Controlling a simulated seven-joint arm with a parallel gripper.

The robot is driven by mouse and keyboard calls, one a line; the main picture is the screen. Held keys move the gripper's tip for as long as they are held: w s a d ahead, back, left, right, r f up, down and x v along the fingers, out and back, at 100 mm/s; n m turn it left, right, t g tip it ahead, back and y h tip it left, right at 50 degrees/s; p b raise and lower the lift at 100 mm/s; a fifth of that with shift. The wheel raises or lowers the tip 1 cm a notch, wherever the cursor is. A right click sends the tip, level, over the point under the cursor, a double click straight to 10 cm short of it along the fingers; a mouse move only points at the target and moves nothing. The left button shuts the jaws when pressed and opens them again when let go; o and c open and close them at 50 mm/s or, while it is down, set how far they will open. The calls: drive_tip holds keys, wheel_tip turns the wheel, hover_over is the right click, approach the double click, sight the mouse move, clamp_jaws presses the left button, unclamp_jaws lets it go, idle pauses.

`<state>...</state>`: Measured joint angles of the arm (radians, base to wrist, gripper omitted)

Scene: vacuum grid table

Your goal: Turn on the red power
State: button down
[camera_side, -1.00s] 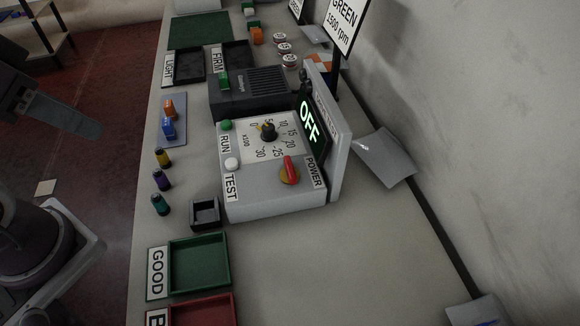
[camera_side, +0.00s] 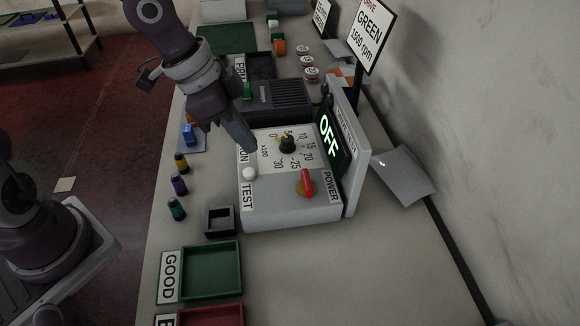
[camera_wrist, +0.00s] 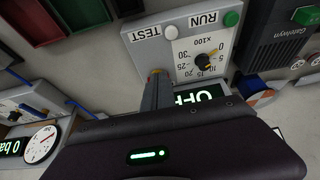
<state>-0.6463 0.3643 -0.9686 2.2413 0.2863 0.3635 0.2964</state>
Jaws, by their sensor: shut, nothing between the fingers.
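The red power knob (camera_side: 307,181) sits on an orange-yellow base by the POWER label on the control box (camera_side: 290,213). Its red bar stands roughly upright in the side view. The box's display (camera_side: 329,138) reads OFF in lit letters; part of it shows in the wrist view (camera_wrist: 200,95). My gripper (camera_side: 249,148) is shut and empty, above the box's left side near the RUN label, left of and behind the knob.
A white TEST button (camera_side: 249,174) and a black dial (camera_side: 287,144) share the box top. The green RUN button (camera_wrist: 231,18) shows in the wrist view. A dark unit (camera_side: 278,97) stands behind the box. A green GOOD tray (camera_side: 212,244) is in front. Bare table lies front right.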

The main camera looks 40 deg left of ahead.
drive_tip(key=shift+f, duration=0.15)
approach(299, 183)
drive_tip(key=f, duration=0.1)
drive_tip(key=a+f, duration=0.1)
drive_tip(key=f, duration=0.1)
drive_tip(key=s+f, duration=0.1)
drive_tip(key=f, duration=0.1)
drive_tip(key=shift+s+a, duration=0.1)
drive_tip(key=shift+a, duration=0.25)
drive_tip(key=w+d, duration=0.2)
drive_tip(key=w, duration=0.1)
drive_tip(key=shift+d+f, duration=0.15)
drive_tip(key=shift+d, duration=0.25)
